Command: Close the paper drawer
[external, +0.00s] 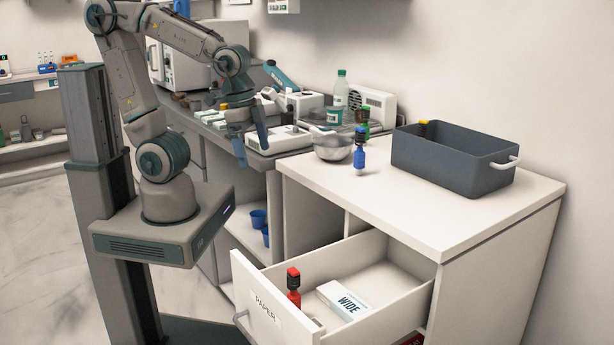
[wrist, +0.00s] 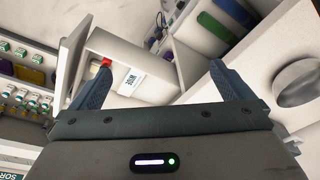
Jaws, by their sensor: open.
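The paper drawer (external: 262,305), white with a "PAPER" label and a grey bar handle (external: 241,325), is pulled well out of the white cabinet. My gripper (external: 252,143) is open and empty. It hangs by the back counter, above and apart from the drawer.
On the cabinet top (external: 440,225) are a dark grey bin (external: 450,165), a blue bottle (external: 359,155) and a metal bowl (external: 332,150). The back counter holds a clear bottle (external: 340,90) and boxed devices. Blue cups (external: 258,218) sit on a lower shelf.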

